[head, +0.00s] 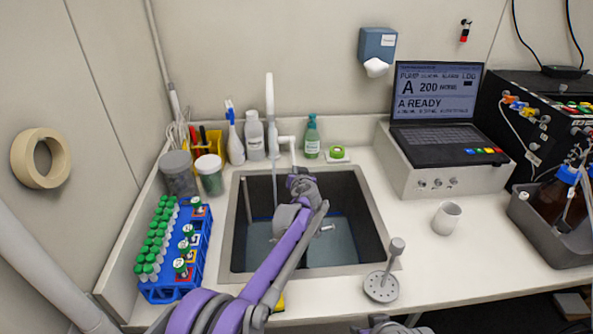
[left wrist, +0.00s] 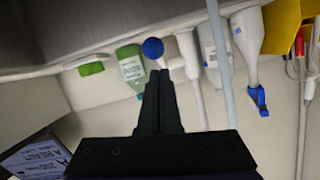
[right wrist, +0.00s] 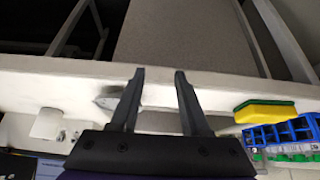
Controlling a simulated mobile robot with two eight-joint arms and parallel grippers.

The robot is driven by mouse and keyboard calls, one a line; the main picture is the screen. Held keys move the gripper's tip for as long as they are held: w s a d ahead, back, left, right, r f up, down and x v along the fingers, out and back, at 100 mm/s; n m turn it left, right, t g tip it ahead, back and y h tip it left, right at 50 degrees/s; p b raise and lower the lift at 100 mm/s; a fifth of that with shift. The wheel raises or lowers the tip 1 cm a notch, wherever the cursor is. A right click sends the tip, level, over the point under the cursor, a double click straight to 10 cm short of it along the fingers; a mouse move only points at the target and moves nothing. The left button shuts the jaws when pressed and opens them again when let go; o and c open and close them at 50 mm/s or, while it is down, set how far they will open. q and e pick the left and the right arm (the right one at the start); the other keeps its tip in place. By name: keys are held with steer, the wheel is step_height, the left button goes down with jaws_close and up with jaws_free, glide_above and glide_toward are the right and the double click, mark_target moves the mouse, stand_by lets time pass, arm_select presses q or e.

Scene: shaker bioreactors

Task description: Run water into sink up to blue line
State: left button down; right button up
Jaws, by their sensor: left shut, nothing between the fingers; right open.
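The sink (head: 236,225) is set in the counter, with a bluish surface (head: 258,245) low inside that looks like water. I cannot make out a blue line. The white tap (head: 270,105) stands behind it, and a thin pale strip (head: 275,185), perhaps a stream, hangs below. My left arm crosses the sink and hides part of it. My right gripper (right wrist: 158,74) is open and empty near the counter's front edge.
A perforated grey disc with a handle (head: 382,286) lies right of the sink. A yellow-green sponge (right wrist: 265,111) lies at the front edge. A blue tube rack (head: 190,262) stands left; a white cup (head: 447,218) and laptop (head: 435,105) stand right. Bottles line the back.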

arm_select(q)
steer(key=shift+f, duration=0.1)
arm_select(e)
steer(key=shift+g, duration=0.5)
steer(key=s, duration=0.1)
steer(key=s+f, duration=0.1)
steer(key=s, duration=0.1)
steer(key=shift+s+d+f, duration=0.15)
steer(key=shift+s+f, duration=0.2)
steer(key=shift+s, duration=0.05)
arm_select(q)
steer(key=v, duration=1)
steer(key=shift+s+b, duration=0.3)
steer(key=shift+s, duration=0.1)
arm_select(e)
steer(key=shift+f, duration=0.4)
steer(key=shift+c, duration=0.2)
stand_by(4.1)
